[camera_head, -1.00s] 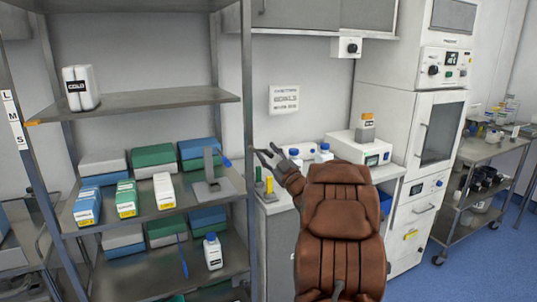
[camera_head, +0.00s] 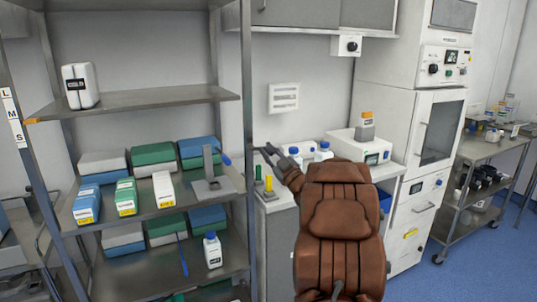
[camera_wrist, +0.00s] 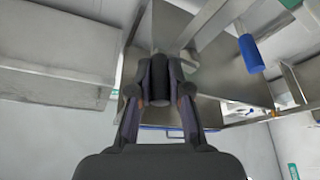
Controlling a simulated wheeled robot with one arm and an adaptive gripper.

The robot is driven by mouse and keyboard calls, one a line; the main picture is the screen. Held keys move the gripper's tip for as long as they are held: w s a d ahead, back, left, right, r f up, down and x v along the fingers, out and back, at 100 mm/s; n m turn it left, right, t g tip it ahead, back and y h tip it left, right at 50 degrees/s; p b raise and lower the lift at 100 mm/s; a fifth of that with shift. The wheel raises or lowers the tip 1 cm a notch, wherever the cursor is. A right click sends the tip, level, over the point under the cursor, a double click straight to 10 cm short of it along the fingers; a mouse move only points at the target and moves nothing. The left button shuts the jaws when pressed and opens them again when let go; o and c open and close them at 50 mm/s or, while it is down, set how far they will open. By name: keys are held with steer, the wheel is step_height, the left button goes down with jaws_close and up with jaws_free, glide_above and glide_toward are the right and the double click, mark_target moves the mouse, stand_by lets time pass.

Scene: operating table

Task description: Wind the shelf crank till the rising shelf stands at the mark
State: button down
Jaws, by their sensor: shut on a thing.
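The steel shelf rack has an upper shelf (camera_head: 150,98) with an orange tip (camera_head: 31,121) at its left front corner. A label strip (camera_head: 12,120) with L, M and S is on the left post; the tip is just right of it, around the lower letters. My gripper (camera_head: 262,150) is at the rack's right front post. In the wrist view my gripper (camera_wrist: 160,88) is shut on a dark cylindrical grip (camera_wrist: 159,76), seemingly the crank's handle. The rest of the crank cannot be made out.
A white bottle (camera_head: 213,250) stands lower. A counter with a device (camera_head: 358,147) is right of the rack.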

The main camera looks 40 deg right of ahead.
mark_target(267, 151)
steer(key=n+y+b, duration=0.1)
steer(key=n, duration=0.1)
steer(key=r+n+b, duration=0.1)
steer(key=n+b, duration=0.1)
steer(key=shift+r+n+g+y, duration=0.1)
steer(key=shift+n+g+y, duration=0.2)
steer(key=shift+y, duration=0.1)
steer(key=n, duration=0.1)
steer(key=r+n+g+y+b, duration=0.1)
steer(key=n, duration=0.1)
steer(key=r+n+b, duration=0.1)
steer(key=n, duration=0.1)
steer(key=shift+w+a+g+y, duration=0.15)
steer(key=shift+a+g+y, duration=0.15)
steer(key=shift+a+y, duration=0.1)
steer(key=n, duration=0.1)
steer(key=n+g, duration=0.1)
steer(key=n, duration=0.1)
steer(key=a+r+n, duration=0.1)
steer(key=shift+w+n+g, duration=0.2)
steer(key=shift+n+g, duration=0.1)
steer(key=shift+n, duration=0.1)
steer(key=shift+w+a+r+n+g, duration=0.15)
steer(key=shift+a+n+g, duration=0.15)
steer(key=shift+n, duration=0.35)
steer(key=shift+w+a+r+n+g, duration=0.1)
steer(key=shift+a+r+n+g, duration=0.15)
steer(key=shift+n, duration=0.4)
steer(key=shift+f, duration=0.1)
